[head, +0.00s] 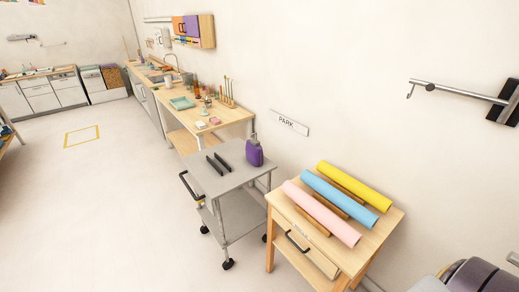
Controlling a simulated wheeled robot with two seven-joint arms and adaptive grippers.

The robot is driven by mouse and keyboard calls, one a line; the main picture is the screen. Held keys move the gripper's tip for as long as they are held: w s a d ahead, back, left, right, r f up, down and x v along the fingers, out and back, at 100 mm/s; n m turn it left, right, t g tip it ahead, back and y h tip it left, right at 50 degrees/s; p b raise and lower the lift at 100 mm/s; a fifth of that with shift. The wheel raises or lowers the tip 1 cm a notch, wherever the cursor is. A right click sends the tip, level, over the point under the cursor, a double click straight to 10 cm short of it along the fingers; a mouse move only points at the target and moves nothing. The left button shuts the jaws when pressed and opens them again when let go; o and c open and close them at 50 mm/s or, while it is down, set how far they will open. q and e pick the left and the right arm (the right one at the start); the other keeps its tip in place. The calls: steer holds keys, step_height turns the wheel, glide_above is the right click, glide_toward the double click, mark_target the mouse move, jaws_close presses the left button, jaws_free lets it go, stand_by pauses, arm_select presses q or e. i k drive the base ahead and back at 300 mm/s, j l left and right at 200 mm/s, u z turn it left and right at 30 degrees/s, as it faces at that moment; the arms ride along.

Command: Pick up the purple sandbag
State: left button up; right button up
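A purple bag-like object (254,153) with a dark grey top stands upright on the right back part of a grey wheeled cart (233,177). It looks like the sandbag, but it is small in view. Two dark upright dividers (218,164) stand on the cart top to its left, apart from it. Neither of my grippers is in view.
A wooden stand (378,240) with pink, blue and yellow rolls is right of the cart. A long wooden bench (238,115) with small items runs behind it. A wall bar (450,91) juts out at right. The floor (100,210) at left is clear.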

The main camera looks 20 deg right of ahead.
mark_target(254, 152)
steer(key=i+z, duration=0.65)
steer(key=z, duration=0.15)
steer(key=i+z, duration=0.2)
steer(key=z, duration=0.15)
steer(key=i+z, duration=0.2)
steer(key=z, duration=0.15)
steer(key=i+z, duration=0.2)
steer(key=z, duration=0.15)
